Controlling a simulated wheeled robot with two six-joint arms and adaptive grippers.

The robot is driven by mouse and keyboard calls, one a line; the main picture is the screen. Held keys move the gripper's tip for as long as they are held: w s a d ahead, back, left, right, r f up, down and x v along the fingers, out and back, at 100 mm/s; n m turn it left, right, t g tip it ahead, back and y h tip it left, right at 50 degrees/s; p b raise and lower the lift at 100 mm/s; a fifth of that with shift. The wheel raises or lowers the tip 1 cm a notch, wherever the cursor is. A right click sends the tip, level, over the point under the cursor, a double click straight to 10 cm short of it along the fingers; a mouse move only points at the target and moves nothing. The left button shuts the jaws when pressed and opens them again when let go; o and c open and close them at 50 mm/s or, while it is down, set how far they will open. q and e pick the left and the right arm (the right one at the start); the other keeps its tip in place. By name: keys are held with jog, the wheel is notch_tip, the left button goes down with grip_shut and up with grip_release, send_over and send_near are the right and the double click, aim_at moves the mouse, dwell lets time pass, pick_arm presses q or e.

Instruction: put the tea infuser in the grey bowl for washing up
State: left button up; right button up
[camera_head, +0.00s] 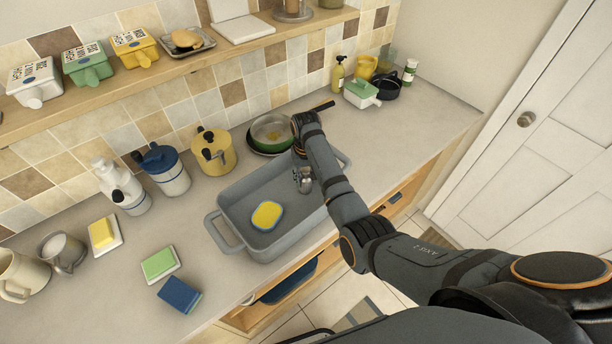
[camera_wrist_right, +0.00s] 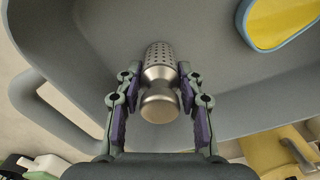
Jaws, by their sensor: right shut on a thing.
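The tea infuser (camera_wrist_right: 160,100) is a silver metal piece with a perforated end and a smooth rounded knob. My right gripper (camera_wrist_right: 158,76) is shut on it, one finger on each side. In the head view the infuser (camera_head: 304,182) shows beside my right forearm, over the right part of the grey bowl (camera_head: 228,205). The bowl is a rectangular tub with end handles. In the wrist view the bowl's inside (camera_wrist_right: 100,50) lies behind the infuser; I cannot tell if they touch. My arm hides part of the bowl. My left gripper is not in view.
A yellow and blue sponge (camera_head: 266,216) lies in the bowl. A pan (camera_head: 271,133) and a yellow pot (camera_head: 213,151) stand behind it. A green sponge (camera_head: 159,264) and a blue sponge (camera_head: 180,294) lie to its left.

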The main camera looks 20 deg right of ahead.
jog(key=shift+f, duration=0.25)
dwell(0.3)
jog(key=o, duration=1.2)
jog(key=shift+o, duration=0.4)
jog(key=shift+o, duration=1.3)
jog(key=shift+r, duration=0.4)
notch_tip(320, 180, up, 11)
jog(key=shift+r, duration=0.1)
